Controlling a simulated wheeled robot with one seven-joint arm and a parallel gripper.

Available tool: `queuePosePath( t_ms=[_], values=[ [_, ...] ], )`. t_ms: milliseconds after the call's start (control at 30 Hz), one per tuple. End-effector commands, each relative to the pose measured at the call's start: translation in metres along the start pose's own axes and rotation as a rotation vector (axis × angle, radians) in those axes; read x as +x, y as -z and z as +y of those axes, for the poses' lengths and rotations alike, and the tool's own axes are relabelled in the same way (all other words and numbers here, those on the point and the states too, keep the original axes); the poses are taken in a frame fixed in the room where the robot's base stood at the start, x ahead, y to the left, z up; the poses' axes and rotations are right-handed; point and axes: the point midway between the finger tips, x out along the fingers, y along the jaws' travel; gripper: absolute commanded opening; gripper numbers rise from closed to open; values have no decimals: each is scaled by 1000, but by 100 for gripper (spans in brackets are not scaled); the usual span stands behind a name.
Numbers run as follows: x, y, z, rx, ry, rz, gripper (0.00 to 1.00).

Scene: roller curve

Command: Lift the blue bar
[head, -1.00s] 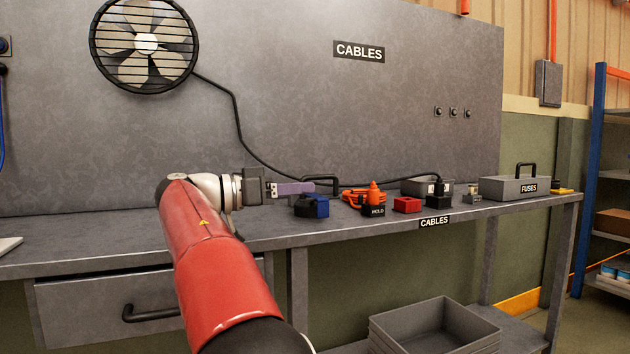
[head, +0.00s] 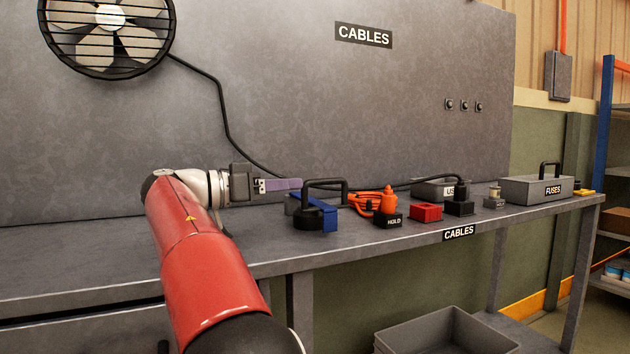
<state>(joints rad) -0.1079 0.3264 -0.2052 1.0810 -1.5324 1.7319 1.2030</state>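The blue bar (head: 327,214) lies on the grey bench, against a dark rounded piece (head: 306,217). A black handle (head: 324,182) rises just above and behind it in the picture; I cannot tell whether they are joined. My gripper (head: 288,185) points right above the bench, with its purple-grey fingers seen from the side. The fingertips are up and left of the bar, close to the handle in the picture. The depth gap is unclear. Nothing is visibly held, and the finger opening is hidden from this side.
Right of the bar on the bench (head: 285,244) are an orange coiled cable (head: 376,202), a black HOLD block (head: 389,221), a red block (head: 426,212), a black plug block (head: 459,201) and the FUSES box (head: 538,189). A black cable runs behind them. The bench front edge is clear.

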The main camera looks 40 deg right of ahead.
Motion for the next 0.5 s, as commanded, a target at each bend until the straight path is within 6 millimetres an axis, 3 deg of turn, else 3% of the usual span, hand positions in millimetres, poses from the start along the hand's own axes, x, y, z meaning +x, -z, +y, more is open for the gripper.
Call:
queuePosePath(
  t_ms=[167,500],
  values=[
    [11,0,0,0,-3,-1,34],
    [63,1,1,1,-3,-1,34]
  ],
)
